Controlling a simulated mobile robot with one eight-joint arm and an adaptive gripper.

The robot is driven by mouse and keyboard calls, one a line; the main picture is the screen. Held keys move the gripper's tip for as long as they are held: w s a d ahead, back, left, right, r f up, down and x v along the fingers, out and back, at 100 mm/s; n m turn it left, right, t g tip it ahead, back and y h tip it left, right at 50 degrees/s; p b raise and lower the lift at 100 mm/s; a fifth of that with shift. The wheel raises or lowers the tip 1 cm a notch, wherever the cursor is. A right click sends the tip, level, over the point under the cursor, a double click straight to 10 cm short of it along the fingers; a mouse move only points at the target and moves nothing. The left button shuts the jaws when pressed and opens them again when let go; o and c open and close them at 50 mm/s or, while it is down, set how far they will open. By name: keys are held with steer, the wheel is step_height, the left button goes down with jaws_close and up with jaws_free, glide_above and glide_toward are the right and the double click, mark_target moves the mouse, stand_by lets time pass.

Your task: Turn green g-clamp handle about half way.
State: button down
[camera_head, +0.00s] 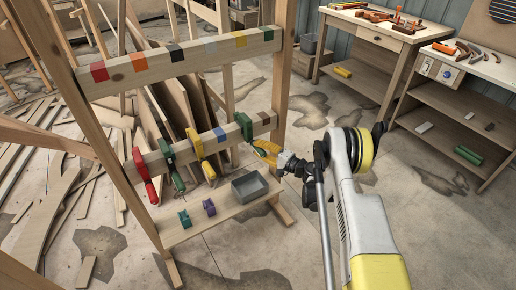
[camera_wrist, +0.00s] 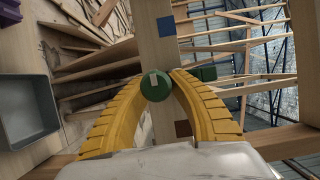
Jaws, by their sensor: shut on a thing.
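A green g-clamp (camera_head: 243,125) sits on the lower crossbar of the wooden rack, at its right part, just left of my gripper. In the wrist view its round green handle end (camera_wrist: 155,90) shows, with a small pale mark on its face. My gripper (camera_head: 262,149), with yellow ribbed fingers, reaches in from the right. In the wrist view the fingers (camera_wrist: 156,80) curve in on both sides of the handle and are shut on it. Another green part (camera_wrist: 205,73) shows behind the right finger. The screw behind the handle is hidden.
Red (camera_head: 145,177), green (camera_head: 170,157) and yellow (camera_head: 200,152) clamps hang left on the same crossbar. A grey bin (camera_head: 250,186) and small green (camera_head: 185,219) and purple (camera_head: 209,208) clamps are on the shelf below. Workbenches (camera_head: 385,28) stand at the back right.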

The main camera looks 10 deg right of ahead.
steer(key=c, duration=1.2)
jaws_free()
